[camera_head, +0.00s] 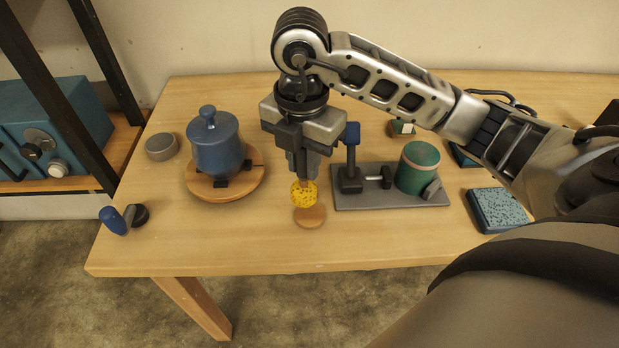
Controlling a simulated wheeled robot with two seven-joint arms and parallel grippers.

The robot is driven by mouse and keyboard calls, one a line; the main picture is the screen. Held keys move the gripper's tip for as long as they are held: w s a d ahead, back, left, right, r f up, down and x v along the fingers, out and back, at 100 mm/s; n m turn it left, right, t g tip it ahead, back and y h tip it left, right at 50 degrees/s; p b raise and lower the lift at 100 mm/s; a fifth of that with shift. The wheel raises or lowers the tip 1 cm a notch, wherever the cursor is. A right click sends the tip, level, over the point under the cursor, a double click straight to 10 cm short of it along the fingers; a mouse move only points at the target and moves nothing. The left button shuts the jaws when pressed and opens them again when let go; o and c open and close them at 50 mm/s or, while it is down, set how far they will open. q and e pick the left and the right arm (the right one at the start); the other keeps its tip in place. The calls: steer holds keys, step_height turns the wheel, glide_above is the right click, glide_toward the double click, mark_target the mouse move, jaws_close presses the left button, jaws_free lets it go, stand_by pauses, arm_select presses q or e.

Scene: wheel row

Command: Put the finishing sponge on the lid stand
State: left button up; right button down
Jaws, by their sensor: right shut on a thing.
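My right gripper (304,178) points straight down over the table and is shut on a round yellow speckled sponge (304,196). A small flat wooden disc, which looks like the lid stand (311,217), lies on the table right below the sponge in the picture. The sponge overlaps the disc's far edge in this view. I cannot tell whether it touches the disc or hangs just above it. The fingertips partly hide the sponge's top. My left gripper is not in view.
A blue lidded jar (217,145) stands on a wooden round board (198,187) to the left. A grey plate (385,201) with a green cylinder (418,168) and a blue-topped post (351,145) is close on the right. The table (240,245) is clear in front.

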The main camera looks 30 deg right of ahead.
steer(key=shift+s+d+f, duration=0.1)
steer(key=shift+d+f, duration=0.15)
steer(key=shift+f, duration=0.05)
steer(key=f, duration=0.2)
steer(key=shift+s+d+f, duration=0.15)
steer(key=shift+d+f, duration=0.1)
steer(key=shift+f, duration=0.5)
steer(key=shift+f, duration=0.2)
steer(key=c, duration=1.3)
jaws_free()
steer(key=shift+o, duration=0.2)
steer(key=shift+r, duration=0.1)
